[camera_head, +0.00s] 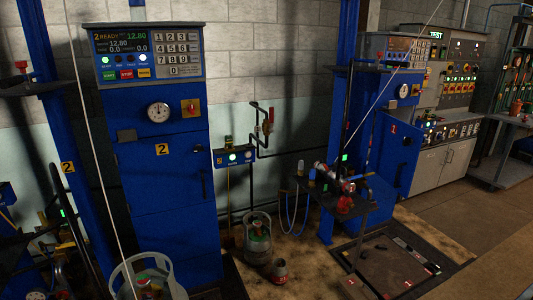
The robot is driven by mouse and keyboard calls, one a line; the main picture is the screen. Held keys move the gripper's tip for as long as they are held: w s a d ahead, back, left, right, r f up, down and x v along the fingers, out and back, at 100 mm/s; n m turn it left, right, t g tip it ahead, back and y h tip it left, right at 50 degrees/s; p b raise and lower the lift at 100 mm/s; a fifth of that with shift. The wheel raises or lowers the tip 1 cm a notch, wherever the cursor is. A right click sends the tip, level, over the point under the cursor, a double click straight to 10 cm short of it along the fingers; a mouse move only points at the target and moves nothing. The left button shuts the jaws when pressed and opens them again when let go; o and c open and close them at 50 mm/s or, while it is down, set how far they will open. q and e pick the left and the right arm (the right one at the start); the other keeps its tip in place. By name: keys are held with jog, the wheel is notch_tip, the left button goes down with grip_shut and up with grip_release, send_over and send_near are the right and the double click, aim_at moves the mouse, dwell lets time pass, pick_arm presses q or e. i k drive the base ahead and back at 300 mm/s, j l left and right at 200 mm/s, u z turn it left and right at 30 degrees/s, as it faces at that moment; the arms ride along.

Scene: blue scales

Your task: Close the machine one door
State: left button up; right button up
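Machine one is the blue cabinet at right of centre, with a keypad panel (398,48) and a round gauge on its upper front. Its blue door (397,160) carries a red "1" label and a dark handle. The door appears to stand open, swung out to the right of the cabinet at an angle. The cabinet opening is partly hidden behind a post, a small stand and fittings in front. Neither of my grippers is in view.
A blue cabinet (163,215) labelled "2" stands at left with its door flush. A gas cylinder (257,238) and a small red-topped item (279,271) stand on the floor. A dark floor scale (385,266) lies before machine one. Floor is clear at lower right.

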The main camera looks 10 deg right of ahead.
aim_at(395, 162)
jog(key=i+l+z, duration=0.15)
jog(key=i+z, duration=0.25)
jog(key=i, duration=0.15)
jog(key=i+z, duration=0.4)
jog(key=i, duration=0.15)
jog(key=i+j+z, duration=0.25)
jog(key=i+z, duration=0.2)
jog(key=i, duration=0.1)
